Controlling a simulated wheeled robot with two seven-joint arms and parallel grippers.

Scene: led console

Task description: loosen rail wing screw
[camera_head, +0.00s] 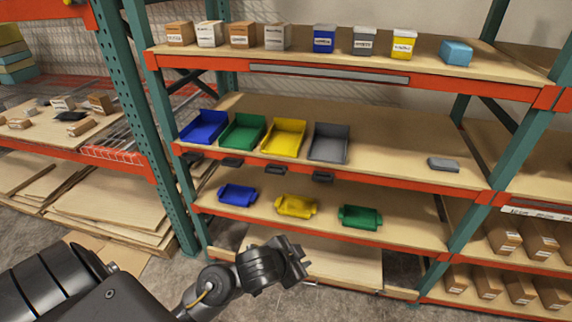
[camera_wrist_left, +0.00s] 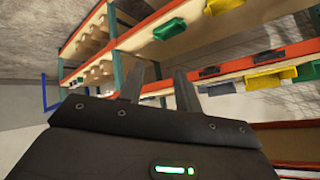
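A long grey rail (camera_head: 330,73) runs along the front of the orange beam under the top shelf. I cannot make out a wing screw on it at this size. Several small dark clips (camera_head: 278,169) sit along the front edge of the middle shelf, below the bins. My left gripper (camera_head: 296,262) is low in front of the rack, below the lower bin shelf and apart from the rail and clips. In the left wrist view, its two fingers (camera_wrist_left: 158,76) stand apart with nothing between them. My right gripper is in neither view.
Blue (camera_head: 206,126), green (camera_head: 243,131), yellow (camera_head: 284,137) and grey (camera_head: 329,143) bins stand on the middle shelf. A grey block (camera_head: 443,165) lies to their right. Small bins (camera_head: 296,206) sit one shelf lower. Teal posts (camera_head: 145,110) flank the bay.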

